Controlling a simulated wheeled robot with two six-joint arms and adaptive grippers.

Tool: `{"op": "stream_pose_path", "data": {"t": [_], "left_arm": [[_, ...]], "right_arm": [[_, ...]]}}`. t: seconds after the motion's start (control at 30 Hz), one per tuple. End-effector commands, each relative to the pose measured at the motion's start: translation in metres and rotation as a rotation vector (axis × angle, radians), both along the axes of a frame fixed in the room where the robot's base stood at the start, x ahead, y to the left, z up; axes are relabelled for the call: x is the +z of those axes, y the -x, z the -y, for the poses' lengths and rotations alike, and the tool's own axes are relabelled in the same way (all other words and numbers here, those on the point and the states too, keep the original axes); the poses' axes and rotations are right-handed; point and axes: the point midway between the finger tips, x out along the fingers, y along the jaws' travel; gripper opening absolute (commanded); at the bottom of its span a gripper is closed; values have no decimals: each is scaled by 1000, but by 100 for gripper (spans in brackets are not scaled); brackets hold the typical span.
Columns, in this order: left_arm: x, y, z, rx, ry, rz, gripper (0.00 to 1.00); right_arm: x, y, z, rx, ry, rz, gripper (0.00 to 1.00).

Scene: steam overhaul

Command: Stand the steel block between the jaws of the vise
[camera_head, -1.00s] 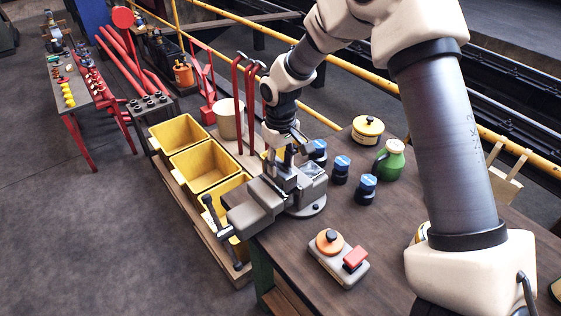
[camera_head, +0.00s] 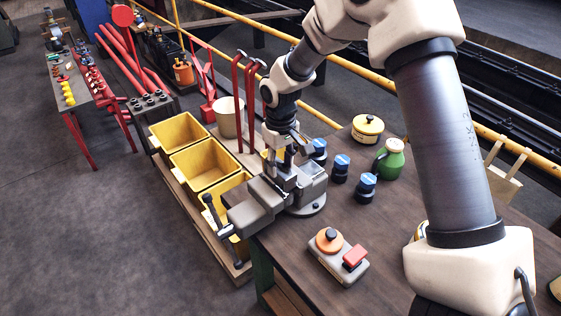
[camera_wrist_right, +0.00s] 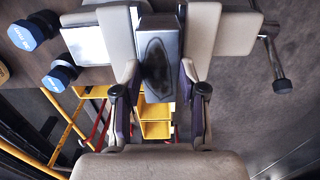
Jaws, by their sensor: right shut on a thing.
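The grey vise (camera_head: 258,207) is mounted at the corner of the wooden bench, with its handle to the left. My right gripper (camera_head: 284,160) points down over the vise jaws. In the right wrist view my right gripper (camera_wrist_right: 158,72) is shut on the steel block (camera_wrist_right: 160,50), a grey block with a dark face, one finger on each side. The block lies between two pale vise jaws (camera_wrist_right: 203,38) in that view. I cannot tell whether it touches the vise bed. In the head view the gripper and jaws largely hide the block. My left gripper is not in view.
Several blue-topped dark pieces (camera_head: 365,188), a green jug (camera_head: 391,160) and a yellow lidded pot (camera_head: 367,129) stand right of the vise. Yellow bins (camera_head: 205,165) stand left.

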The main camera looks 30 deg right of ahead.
Motion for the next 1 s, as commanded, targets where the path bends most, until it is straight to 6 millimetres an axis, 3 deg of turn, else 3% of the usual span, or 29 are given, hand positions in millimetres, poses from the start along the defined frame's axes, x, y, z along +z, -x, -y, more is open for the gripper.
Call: {"op": "stream_pose_path", "data": {"t": [1.0], "left_arm": [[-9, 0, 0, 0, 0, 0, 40]], "right_arm": [[-21, -1, 0, 0, 0, 2, 0]]}}
